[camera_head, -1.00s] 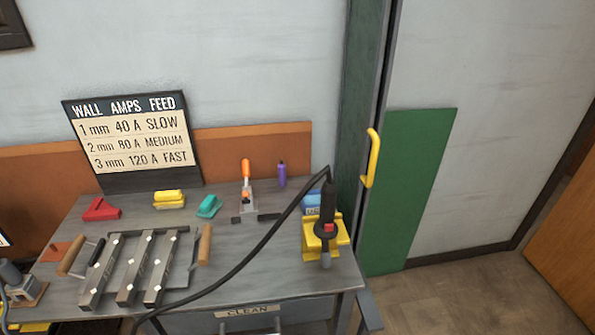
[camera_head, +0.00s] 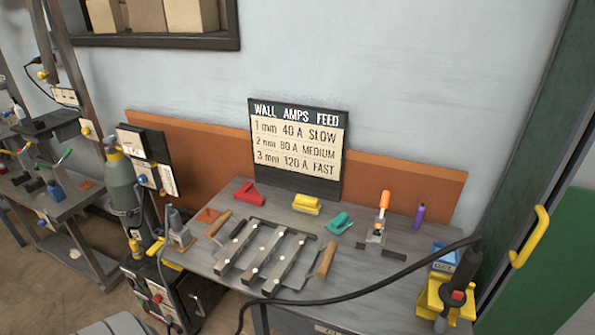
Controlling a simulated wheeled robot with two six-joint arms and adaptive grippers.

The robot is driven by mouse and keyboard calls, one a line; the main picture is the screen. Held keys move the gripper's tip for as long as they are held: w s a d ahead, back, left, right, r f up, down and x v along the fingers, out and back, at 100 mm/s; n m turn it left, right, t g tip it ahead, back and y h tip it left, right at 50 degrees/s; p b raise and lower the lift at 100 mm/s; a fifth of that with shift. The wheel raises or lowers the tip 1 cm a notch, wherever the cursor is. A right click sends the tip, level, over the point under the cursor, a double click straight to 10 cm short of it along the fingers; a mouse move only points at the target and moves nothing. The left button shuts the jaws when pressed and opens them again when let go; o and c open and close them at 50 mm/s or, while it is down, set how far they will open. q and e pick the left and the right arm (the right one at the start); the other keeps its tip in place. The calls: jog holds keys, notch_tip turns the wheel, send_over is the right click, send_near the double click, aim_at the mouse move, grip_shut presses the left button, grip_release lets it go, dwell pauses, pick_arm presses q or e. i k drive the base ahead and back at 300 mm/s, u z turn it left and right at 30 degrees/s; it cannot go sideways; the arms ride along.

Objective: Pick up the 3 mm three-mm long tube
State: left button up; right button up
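On the grey workbench (camera_head: 345,254), three long grey bars (camera_head: 280,261) lie side by side in a carrier with wooden handles. They have small pale marks, too small to read. I cannot tell whether one of them is the 3 mm long tube, and no tube shows clearly elsewhere. A wall sign (camera_head: 297,149) behind them lists 1 mm, 2 mm and 3 mm with amps and feed. Neither of my grippers is in view.
Red (camera_head: 252,194), yellow (camera_head: 306,204) and teal (camera_head: 340,222) blocks stand behind the carrier. An orange-handled clamp (camera_head: 382,212) and purple bottle (camera_head: 419,215) are farther right. A black-cabled torch (camera_head: 462,270) rests in a yellow stand. A gas cylinder (camera_head: 122,185) stands left.

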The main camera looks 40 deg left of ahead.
aim_at(223, 265)
jog(key=u, duration=3)
jog(key=k, duration=1.35)
jog(key=z, duration=0.85)
